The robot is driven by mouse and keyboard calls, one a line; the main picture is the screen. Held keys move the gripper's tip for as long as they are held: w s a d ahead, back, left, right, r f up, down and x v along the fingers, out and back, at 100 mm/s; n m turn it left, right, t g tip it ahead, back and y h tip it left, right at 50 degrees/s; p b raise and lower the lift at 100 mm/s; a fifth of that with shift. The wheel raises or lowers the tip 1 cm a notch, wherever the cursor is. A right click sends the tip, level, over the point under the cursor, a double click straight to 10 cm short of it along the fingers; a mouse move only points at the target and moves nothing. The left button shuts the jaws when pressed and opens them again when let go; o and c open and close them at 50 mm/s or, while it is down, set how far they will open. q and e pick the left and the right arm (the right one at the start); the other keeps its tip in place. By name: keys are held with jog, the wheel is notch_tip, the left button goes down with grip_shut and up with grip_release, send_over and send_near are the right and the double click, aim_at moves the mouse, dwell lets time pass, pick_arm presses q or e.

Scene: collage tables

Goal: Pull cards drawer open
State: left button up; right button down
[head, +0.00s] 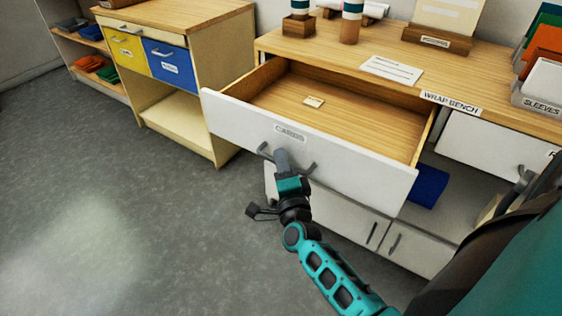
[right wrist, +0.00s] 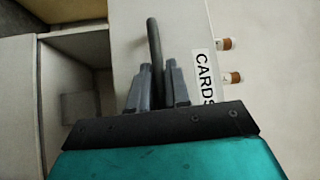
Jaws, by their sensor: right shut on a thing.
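The cards drawer (head: 306,148) has a white front with a "CARDS" label (head: 291,133) and stands well open from the wrap bench (head: 394,52). Its wooden inside shows, with one small pale card (head: 313,102) on its floor. My right gripper (head: 281,156) is at the drawer's grey bar handle (head: 309,169), below the label. In the right wrist view, the fingers (right wrist: 158,85) are shut around the handle (right wrist: 154,42), and the label (right wrist: 203,78) is beside them. My left gripper is not in view.
Closed white cupboard doors (head: 375,236) are below the drawer. A blue item (head: 428,186) sits in the open space at their right. The grey floor (head: 110,215) in front is clear.

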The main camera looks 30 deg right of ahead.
jog(key=c, duration=1.2)
grip_release()
jog(key=v, duration=1.3)
jog(key=shift+r, duration=0.1)
